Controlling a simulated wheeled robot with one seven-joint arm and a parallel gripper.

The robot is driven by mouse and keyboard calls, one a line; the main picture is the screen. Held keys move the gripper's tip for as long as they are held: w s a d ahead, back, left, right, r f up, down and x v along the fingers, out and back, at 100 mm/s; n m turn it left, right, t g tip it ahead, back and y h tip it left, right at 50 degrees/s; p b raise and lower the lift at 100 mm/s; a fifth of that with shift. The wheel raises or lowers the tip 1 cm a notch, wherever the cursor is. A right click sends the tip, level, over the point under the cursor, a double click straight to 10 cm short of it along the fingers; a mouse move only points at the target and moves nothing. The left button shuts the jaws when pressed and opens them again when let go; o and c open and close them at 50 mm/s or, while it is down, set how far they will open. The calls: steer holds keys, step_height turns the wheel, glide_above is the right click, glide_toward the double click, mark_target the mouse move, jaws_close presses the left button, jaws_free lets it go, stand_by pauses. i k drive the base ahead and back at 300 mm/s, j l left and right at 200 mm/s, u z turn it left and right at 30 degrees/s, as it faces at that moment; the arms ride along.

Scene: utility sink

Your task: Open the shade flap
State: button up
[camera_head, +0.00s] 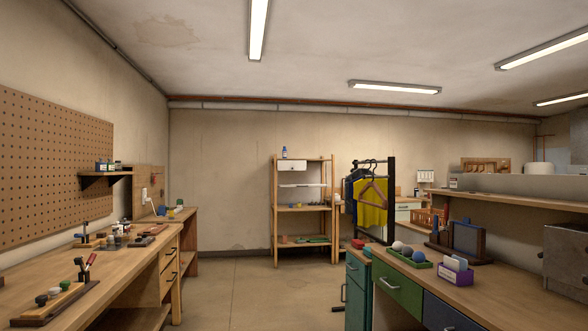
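I cannot pick out a shade flap with certainty in the head view. A blue upright panel in a dark frame (467,240) stands on the right workbench; I cannot tell whether it is a flap or how it is hinged. My gripper and arm are not in view.
The right workbench (520,287) has a green tray (409,260), a purple holder (456,274) and a metal box (566,262). The left workbench (115,267) holds tools and jars. A wooden shelf (303,207) and a clothes rack (391,200) stand behind. The floor (250,290) between is clear.

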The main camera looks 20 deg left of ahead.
mark_target(282, 164)
steer(key=u, duration=0.75)
steer(key=i+j+u, duration=0.15)
steer(key=i+u, duration=0.15)
steer(key=i, duration=0.2)
steer(key=i+u, duration=0.25)
steer(key=i, duration=7.35)
steer(key=i+j+z, duration=0.1)
steer(key=i+z, duration=0.3)
steer(key=i+j+z, duration=0.25)
steer(key=i+z, duration=0.2)
steer(key=i, duration=0.1)
